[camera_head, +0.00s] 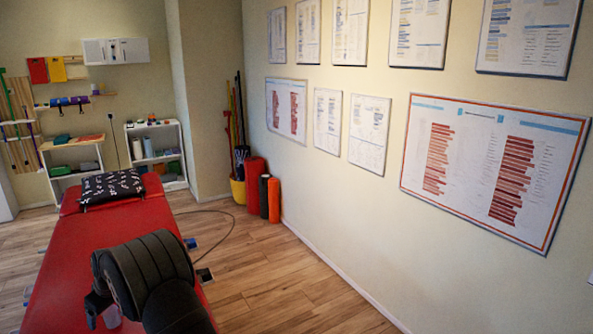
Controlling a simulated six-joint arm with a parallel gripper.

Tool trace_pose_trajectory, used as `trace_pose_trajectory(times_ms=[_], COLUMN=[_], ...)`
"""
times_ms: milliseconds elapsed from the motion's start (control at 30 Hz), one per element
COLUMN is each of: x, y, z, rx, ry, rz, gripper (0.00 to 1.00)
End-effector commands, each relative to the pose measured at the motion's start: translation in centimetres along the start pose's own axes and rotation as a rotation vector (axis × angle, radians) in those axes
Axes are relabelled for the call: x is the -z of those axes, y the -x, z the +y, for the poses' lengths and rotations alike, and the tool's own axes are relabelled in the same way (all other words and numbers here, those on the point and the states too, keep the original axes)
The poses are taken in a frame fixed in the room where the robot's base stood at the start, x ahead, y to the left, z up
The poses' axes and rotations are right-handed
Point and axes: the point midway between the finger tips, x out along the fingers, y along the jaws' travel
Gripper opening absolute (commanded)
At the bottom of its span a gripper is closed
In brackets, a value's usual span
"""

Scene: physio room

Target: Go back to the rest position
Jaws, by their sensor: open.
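My arm rises from the bottom of the head view, dark and thick, over the near part of the red treatment table (62,262). My gripper (102,314) is at the lower left of the arm, partly hidden behind it, above or near the red table top. It is open. A small pale, see-through object (112,317) shows beside the gripper; I cannot tell what it is or whether they touch.
A black patterned pillow (111,187) lies at the table's far end. Shelves (155,150) stand at the back wall. Red, black and orange rolls (257,184) stand by the right wall. A cable (222,232) lies on the otherwise clear wood floor (275,280).

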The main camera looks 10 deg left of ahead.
Motion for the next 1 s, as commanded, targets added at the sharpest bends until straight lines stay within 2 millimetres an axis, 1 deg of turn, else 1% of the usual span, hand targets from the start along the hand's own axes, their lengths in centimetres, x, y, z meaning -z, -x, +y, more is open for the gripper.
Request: trace_pose_trajectory(times_ms=[67,233,400,600,867,900,967,1000], x=[1.0,2.1,3.0,3.5,3.5,3.5,3.5,3.5], y=[-1.0,-3.4,-5.0,-5.8,-5.9,-5.9,-5.9,-5.9], z=[-0.8,-2.8,-4.2,-4.8,-4.9,-4.9,-4.9,-4.9], rx=[0.009,0.009,0.007,0.007,0.007,0.007,0.007,0.007], ry=[0.023,0.019,0.018,0.016,0.016,0.016,0.016,0.016], rz=[0.000,-0.002,-0.001,0.000,0.000,0.000,0.000,0.000], gripper=[0.82,0.82,0.82,0.82,0.82,0.86,0.98,1.00])
